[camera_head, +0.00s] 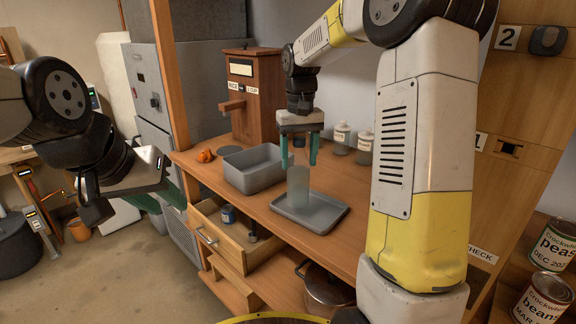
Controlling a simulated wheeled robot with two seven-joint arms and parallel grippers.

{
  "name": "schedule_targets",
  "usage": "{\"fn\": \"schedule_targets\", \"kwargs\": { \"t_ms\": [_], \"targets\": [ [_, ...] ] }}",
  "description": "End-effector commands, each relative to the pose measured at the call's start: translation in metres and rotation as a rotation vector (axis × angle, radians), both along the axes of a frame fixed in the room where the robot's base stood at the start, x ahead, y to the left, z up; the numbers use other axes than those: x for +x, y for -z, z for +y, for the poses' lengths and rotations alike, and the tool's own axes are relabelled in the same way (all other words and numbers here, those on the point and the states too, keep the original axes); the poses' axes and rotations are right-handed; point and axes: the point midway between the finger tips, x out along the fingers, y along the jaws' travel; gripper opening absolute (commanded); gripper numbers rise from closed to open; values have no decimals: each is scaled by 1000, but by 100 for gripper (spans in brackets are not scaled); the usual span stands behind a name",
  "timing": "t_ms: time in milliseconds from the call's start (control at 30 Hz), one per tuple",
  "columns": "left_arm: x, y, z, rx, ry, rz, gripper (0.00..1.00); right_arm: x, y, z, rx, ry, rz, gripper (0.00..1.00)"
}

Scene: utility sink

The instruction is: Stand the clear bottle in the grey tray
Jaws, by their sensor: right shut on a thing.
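The clear bottle (298,188) is a pale, see-through cylinder and stands upright between the fingers of my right gripper (299,160). The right gripper points down and is shut on the bottle's upper part, hiding its top. The bottle's lower end is over the middle of the flat grey tray (327,222); I cannot tell whether it touches the tray floor. My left gripper (162,198) is off the left side of the counter, with its green fingers apart and nothing seen between them.
A deeper grey bin (252,178) stands left of the tray, near an orange item (205,155) and a wooden dispenser (252,105). Labelled jars (342,138) stand behind. An open drawer (225,245) juts out below the counter's front edge. A pot (327,290) sits lower.

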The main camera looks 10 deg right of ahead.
Motion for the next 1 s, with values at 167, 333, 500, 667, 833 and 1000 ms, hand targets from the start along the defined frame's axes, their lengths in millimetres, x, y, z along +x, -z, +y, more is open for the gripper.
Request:
{"fn": "schedule_targets", "kwargs": {
  "t_ms": [167, 333, 500, 667, 833, 1000],
  "targets": [
    [0, 0, 0, 0, 0, 0, 36, 17, 1, 5, 0, 0, -1, 0],
    [0, 0, 0, 0, 0, 0, 36, 18, 14, 6, -1, 0, 1, 0],
    [0, 0, 0, 0, 0, 0, 36, 17, 35, 6, -1, -1, 0, 0],
    [0, 0, 0, 0, 0, 0, 36, 18, 36, 6, -1, 0, -2, 0],
    [0, 0, 0, 0, 0, 0, 36, 17, 38, 6, -1, 0, -1, 0],
    [0, 0, 0, 0, 0, 0, 36, 17, 39, 6, -1, 0, 0, 81]
  ]
}}
